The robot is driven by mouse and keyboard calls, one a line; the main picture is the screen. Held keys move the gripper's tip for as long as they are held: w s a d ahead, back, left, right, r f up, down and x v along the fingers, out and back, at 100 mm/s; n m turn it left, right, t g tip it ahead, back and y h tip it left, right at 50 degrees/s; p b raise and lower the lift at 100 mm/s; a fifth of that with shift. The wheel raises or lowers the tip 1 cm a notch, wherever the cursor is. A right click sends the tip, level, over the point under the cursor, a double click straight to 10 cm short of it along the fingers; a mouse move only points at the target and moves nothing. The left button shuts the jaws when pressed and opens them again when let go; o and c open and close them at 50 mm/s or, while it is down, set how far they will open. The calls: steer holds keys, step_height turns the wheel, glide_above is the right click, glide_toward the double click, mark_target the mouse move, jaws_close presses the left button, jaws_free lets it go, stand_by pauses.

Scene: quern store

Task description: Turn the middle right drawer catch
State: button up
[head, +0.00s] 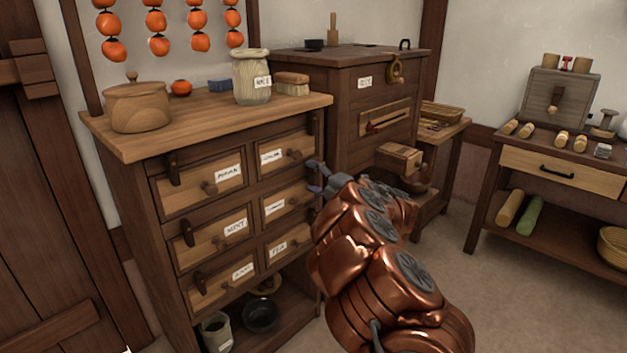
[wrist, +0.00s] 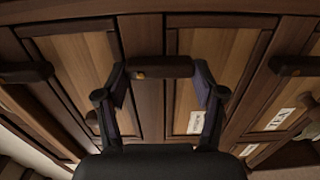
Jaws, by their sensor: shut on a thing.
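The drawer cabinet (head: 150,200) has two columns of labelled drawers with dark wooden catches. The middle right drawer (head: 290,192) is shut, with a pale label and a round knob. My copper arm reaches its right edge, and my gripper (head: 313,177) is there; its catch is mostly hidden in the head view. In the wrist view my gripper (wrist: 162,75) has its two fingers at the two ends of the dark catch (wrist: 160,68), shut on it. The catch lies across the picture, over the frame strip. Neighbouring catches show at the left (wrist: 25,72) and right (wrist: 297,65).
A taller wooden chest (head: 375,85) with a protruding box (head: 400,158) stands close behind my gripper. A jar (head: 251,78), a brush (head: 292,84) and a lidded pot (head: 137,106) stand on the cabinet top. A side table (head: 560,180) is at the right; floor between is clear.

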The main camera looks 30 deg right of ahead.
stand_by(0.3)
steer(key=o, duration=1.1)
steer(key=shift+o, duration=0.2)
steer(key=shift+s, duration=0.1)
steer(key=v, duration=1.2)
steer(key=shift+r, duration=0.1)
